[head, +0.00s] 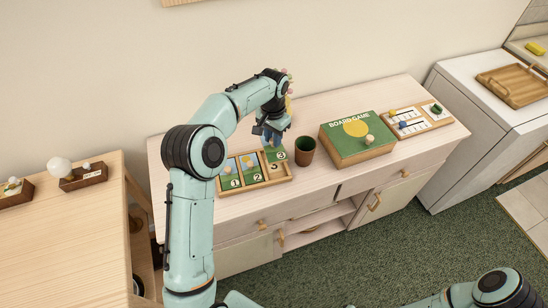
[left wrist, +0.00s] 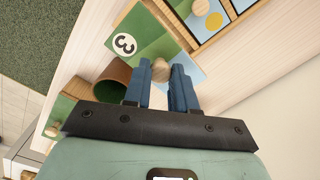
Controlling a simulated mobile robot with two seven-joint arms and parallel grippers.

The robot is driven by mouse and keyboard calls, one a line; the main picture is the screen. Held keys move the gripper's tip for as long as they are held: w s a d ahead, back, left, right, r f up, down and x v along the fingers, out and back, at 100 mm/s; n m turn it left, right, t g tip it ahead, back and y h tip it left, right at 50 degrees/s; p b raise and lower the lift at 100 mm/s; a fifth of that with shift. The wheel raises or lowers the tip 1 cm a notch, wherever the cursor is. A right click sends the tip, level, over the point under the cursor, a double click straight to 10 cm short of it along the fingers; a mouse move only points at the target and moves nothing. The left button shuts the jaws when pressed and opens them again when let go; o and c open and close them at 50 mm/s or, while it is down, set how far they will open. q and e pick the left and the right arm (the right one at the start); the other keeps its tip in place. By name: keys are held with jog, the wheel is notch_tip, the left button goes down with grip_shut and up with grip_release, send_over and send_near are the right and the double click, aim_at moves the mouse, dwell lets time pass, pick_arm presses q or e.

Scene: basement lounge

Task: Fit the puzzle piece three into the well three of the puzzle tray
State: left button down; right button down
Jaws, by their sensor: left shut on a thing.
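The puzzle piece three (head: 279,154) is a green tile with a white disc marked 3 and a round wooden knob. It also shows in the left wrist view (left wrist: 150,40). My left gripper (head: 271,137) is shut on its knob, with the blue fingers (left wrist: 168,84) on either side. The piece is over the far right part of the wooden puzzle tray (head: 259,186), turned relative to the tray in the left wrist view. Well three (head: 278,171) is the bare right compartment, partly hidden by the piece. Pieces 1 and 2 sit in the other compartments. My right gripper is out of view.
A board game box (head: 357,139) and another tray with tiles (head: 416,119) are further right on the cabinet. The wall is close behind. A wooden table (head: 63,245) is at left.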

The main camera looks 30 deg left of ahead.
aim_at(274, 155)
pick_arm(q)
notch_tip(274, 155, down, 4)
jog(key=shift+w+f, duration=0.15)
jog(key=shift+f, duration=0.1)
jog(key=shift+f+b, duration=0.35)
jog(key=shift+f, duration=2.3)
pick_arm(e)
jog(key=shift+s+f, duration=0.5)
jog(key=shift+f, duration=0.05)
pick_arm(q)
jog(key=shift+f, duration=0.15)
jog(key=c, duration=0.9)
grip_release()
notch_tip(274, 155, up, 12)
jog(key=shift+r+p, duration=0.2)
jog(key=shift+p, duration=0.45)
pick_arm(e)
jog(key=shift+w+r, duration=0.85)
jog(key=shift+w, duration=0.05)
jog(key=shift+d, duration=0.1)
